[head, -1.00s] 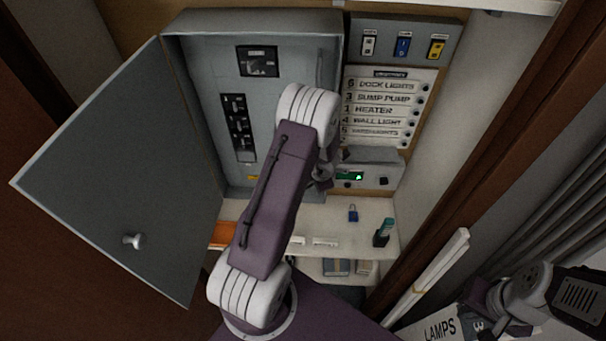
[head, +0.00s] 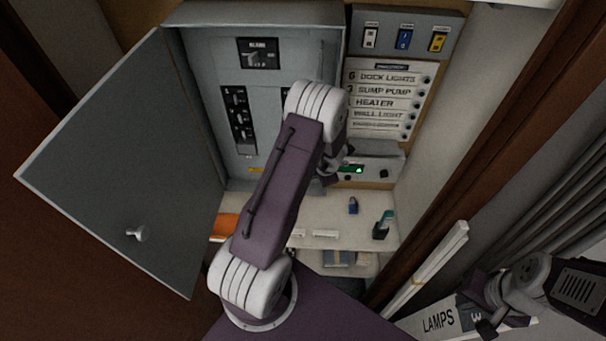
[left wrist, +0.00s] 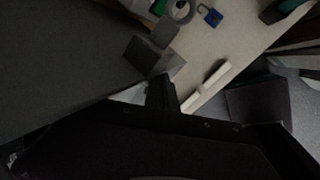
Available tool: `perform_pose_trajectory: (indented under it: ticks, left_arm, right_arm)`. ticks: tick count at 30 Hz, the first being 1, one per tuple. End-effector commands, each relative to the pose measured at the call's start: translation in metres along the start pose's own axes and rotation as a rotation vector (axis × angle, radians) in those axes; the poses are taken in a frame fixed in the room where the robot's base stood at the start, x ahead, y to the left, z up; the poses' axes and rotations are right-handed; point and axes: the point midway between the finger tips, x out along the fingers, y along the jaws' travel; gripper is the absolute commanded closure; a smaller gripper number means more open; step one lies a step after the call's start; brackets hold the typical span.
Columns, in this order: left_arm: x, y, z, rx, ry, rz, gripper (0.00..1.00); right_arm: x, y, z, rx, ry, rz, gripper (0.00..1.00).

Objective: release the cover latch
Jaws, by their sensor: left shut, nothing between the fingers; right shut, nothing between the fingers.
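The grey electrical cabinet (head: 205,60) stands with its door (head: 120,160) swung open to the left. Its inner panel shows a breaker column (head: 238,120) and a small yellow label (head: 254,170). I cannot make out the cover latch for certain; my left arm hides the panel's lower right. My left gripper (head: 332,172) is mostly hidden behind its own wrist, near the panel's lower right edge. In the left wrist view its dark fingers (left wrist: 158,88) appear shut, with no held object seen. My right gripper (head: 484,326) is shut and empty by the LAMPS box (head: 440,322).
A label board (head: 383,98) and three switches (head: 403,39) are right of the cabinet. A box with a green display (head: 370,168) sits below. The shelf (head: 335,215) carries a blue padlock (head: 353,205) and a dark holder (head: 382,226). White tubes (head: 425,268) lean at right.

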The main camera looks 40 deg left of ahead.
Motion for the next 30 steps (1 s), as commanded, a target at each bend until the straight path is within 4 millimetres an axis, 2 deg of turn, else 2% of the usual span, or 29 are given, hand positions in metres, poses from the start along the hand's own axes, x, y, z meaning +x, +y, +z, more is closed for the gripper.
perform_pose_trajectory:
  ticks: [7, 18, 27, 30]
  left_arm:
    - [-0.001, 0.0, 0.0, 0.0, 0.0, 0.0, 1.0]
    - [-0.015, 0.007, 0.002, 0.0, 0.0, 0.0, 1.0]
    - [-0.015, 0.007, 0.001, 0.0, 0.0, 0.0, 1.0]
    - [-0.02, 0.01, 0.001, 0.0, 0.0, 0.0, 1.0]
  right_arm:
    - [-0.001, 0.0, 0.0, 0.0, 0.0, 0.0, 1.0]
    - [-0.018, 0.0, -0.002, 0.0, 0.0, 0.0, 1.0]
    - [-0.017, 0.0, -0.002, 0.0, 0.0, 0.0, 1.0]
    - [-0.022, 0.0, -0.002, 0.0, 0.0, 0.0, 1.0]
